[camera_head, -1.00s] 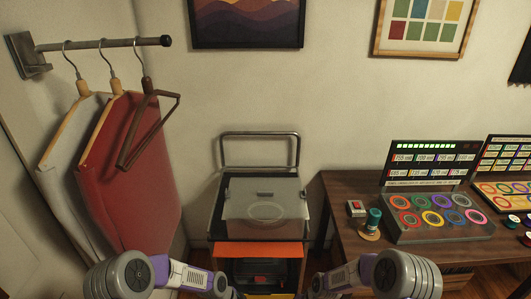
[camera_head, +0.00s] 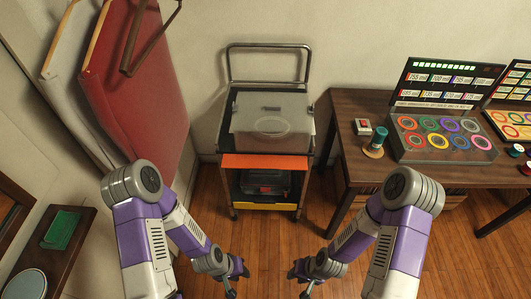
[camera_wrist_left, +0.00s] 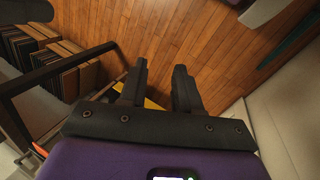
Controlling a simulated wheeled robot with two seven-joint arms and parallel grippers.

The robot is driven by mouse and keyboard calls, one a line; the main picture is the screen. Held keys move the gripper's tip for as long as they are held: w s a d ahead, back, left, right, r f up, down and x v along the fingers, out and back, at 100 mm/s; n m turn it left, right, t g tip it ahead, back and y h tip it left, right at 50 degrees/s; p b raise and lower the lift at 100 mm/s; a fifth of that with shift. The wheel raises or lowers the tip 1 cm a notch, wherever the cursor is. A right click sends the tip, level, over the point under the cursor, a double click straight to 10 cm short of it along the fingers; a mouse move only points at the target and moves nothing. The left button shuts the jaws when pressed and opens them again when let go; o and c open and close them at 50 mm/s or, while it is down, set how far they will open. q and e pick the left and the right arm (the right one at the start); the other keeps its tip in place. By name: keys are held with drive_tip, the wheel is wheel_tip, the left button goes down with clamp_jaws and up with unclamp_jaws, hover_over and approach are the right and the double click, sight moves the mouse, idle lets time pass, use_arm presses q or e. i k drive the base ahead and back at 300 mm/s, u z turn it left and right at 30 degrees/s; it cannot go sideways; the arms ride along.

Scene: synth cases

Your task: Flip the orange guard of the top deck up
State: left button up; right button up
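The orange guard (camera_head: 264,161) is a flat strip along the front edge of the cart's top deck (camera_head: 226,140). It appears folded down. A box with a translucent lid (camera_head: 270,124) sits on that deck. My left gripper (camera_head: 232,287) is low in front of the cart, apart from the guard. In the left wrist view its two black fingers (camera_wrist_left: 159,80) are spread with nothing held between them. My right gripper (camera_head: 303,288) is low in front of the cart to the right, also apart from it; its finger opening is too small to judge.
The cart's lower deck holds a dark device (camera_head: 265,183) and has a yellow front strip (camera_head: 265,206). The wooden floor before the cart is clear.

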sight(257, 164)
drive_tip(key=k, duration=0.5)
drive_tip(key=z, duration=0.95)
drive_tip(key=i, duration=1)
drive_tip(key=u, duration=1)
